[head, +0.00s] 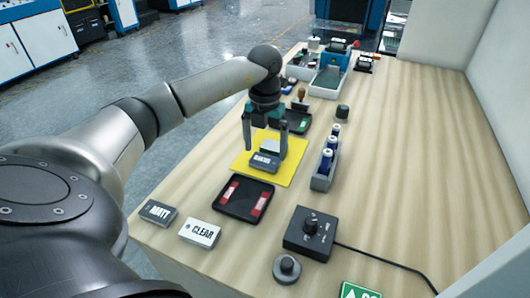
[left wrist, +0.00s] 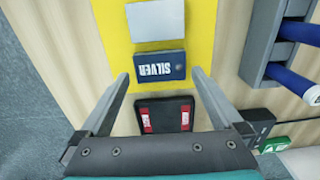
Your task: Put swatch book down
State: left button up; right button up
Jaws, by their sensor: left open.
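A small dark blue block lettered SILVER (head: 264,162), which looks like a swatch book, lies flat on the yellow sheet (head: 290,170). It also shows in the left wrist view (left wrist: 157,65), beside a pale grey rectangle (left wrist: 156,20) on the same sheet. My left gripper (head: 265,152) is open over the sheet, pointing down. In the left wrist view its fingers (left wrist: 159,76) stand wide apart, one to each side of the SILVER block, with gaps between. I cannot tell the fingertips' exact height. My right gripper is not in view.
A black tray (head: 240,213) with red-and-white pieces lies in front of the sheet. MATT (head: 158,212) and CLEAR (head: 200,232) blocks lie near the front left edge. A grey holder with blue rolls (head: 322,176) and a control box (head: 311,232) stand right. The table's right side is clear.

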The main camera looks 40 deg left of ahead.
aim_at(265, 160)
pick_arm(q)
notch_tip(265, 160, up, 9)
jog(key=p, duration=0.1)
